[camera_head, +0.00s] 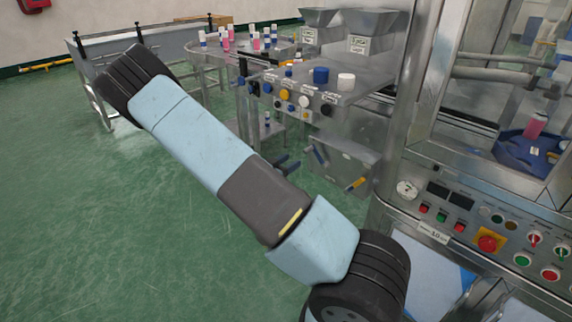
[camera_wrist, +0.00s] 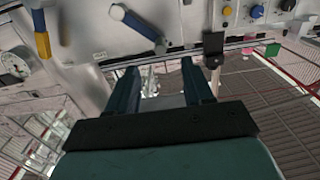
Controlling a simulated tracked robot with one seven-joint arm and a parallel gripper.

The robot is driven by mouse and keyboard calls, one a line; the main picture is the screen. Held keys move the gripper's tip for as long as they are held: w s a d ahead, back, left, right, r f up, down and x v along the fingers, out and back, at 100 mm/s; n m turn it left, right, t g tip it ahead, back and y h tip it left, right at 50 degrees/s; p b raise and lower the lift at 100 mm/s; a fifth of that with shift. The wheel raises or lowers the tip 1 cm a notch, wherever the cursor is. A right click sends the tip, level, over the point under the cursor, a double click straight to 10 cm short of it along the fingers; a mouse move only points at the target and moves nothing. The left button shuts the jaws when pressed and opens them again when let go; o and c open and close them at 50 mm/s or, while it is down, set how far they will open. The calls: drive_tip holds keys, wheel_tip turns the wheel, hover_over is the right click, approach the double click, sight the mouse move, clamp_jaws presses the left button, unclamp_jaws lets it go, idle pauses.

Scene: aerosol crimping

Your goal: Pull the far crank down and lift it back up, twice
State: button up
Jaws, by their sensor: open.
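Two cranks sit on the steel panel below the control box. The far one is a blue-handled crank (camera_head: 318,155), left on the panel in the head view; in the wrist view it slants across the upper middle (camera_wrist: 136,26). The near one has a yellow handle (camera_head: 356,183) and shows at the upper left of the wrist view (camera_wrist: 41,34). My gripper (camera_head: 290,164) shows partly behind my arm, just left of the blue crank. In the wrist view its two dark fingers (camera_wrist: 158,68) are apart with nothing between them, and the blue crank lies beyond their tips, apart from them.
The control box (camera_head: 300,92) with knobs stands above the cranks. A round table (camera_head: 200,48) with several bottles is behind it. A machine with a button console (camera_head: 480,235) stands close on the right. A red emergency button (camera_head: 488,242) is on it. The green floor at left is clear.

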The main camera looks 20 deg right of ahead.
sight(305, 153)
drive_tip(key=shift+x, duration=4.55)
drive_tip(key=shift+s, duration=0.1)
drive_tip(key=shift+c, duration=0.2)
clamp_jaws()
